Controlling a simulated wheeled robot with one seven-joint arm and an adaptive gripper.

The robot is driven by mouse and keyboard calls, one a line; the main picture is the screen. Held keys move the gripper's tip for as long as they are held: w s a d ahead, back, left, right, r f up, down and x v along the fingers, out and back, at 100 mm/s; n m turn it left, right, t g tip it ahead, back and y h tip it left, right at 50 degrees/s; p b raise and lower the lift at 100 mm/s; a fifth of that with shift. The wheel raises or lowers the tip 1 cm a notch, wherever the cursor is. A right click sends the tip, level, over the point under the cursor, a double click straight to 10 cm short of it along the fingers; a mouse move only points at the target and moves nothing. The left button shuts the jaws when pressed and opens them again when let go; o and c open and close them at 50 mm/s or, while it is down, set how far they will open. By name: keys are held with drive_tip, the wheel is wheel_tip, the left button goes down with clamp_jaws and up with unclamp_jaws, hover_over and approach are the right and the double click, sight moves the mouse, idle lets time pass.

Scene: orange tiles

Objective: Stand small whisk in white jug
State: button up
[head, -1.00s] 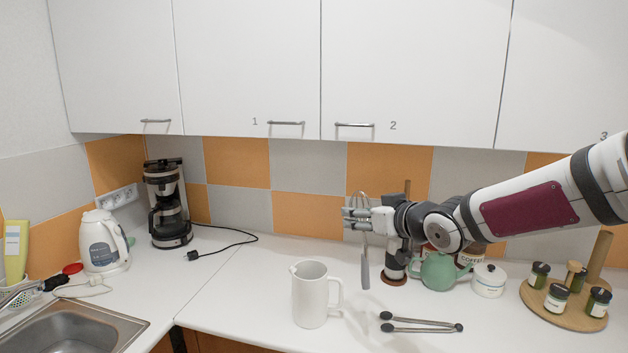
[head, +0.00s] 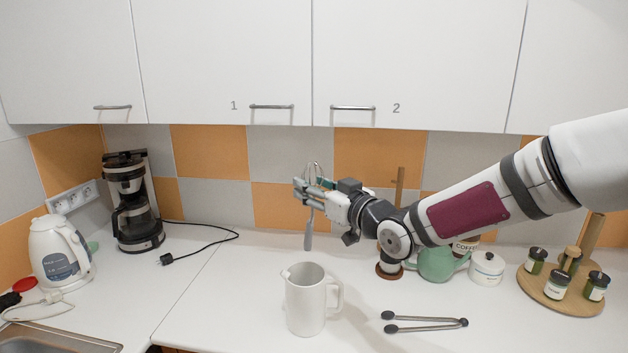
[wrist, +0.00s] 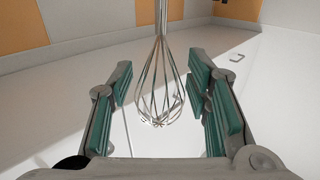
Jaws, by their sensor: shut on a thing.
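The small whisk (head: 308,232) hangs with its grey handle down and its wire loops up at my gripper. My gripper (head: 308,190) is shut on it at the wire end. The wrist view shows the wire loops (wrist: 160,90) between the green finger pads, with the handle running away to the top. The white jug (head: 304,303) stands upright on the counter, open at the top, its handle to the right. In the head view the whisk's handle end shows just above the jug's rim; its depth relative to the opening is hard to tell.
Black-tipped tongs (head: 425,323) lie right of the jug. Behind are a green teapot (head: 438,264), a white lidded pot (head: 487,268) and a round wooden board (head: 545,294) with jars. A coffee maker (head: 132,205) and kettle (head: 58,252) stand left. The counter left of the jug is clear.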

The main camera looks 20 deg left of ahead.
drive_tip(key=shift+f+b, duration=0.35)
drive_tip(key=shift+f, duration=1.9)
wheel_tip(320, 180, down, 13)
drive_tip(key=b, duration=0.4)
drive_tip(key=shift+f+b, duration=0.15)
drive_tip(key=shift+b, duration=0.25)
drive_tip(key=o, duration=1.3)
drive_tip(key=shift+c, duration=0.2)
drive_tip(key=v, duration=1.2)
drive_tip(key=shift+f, duration=0.1)
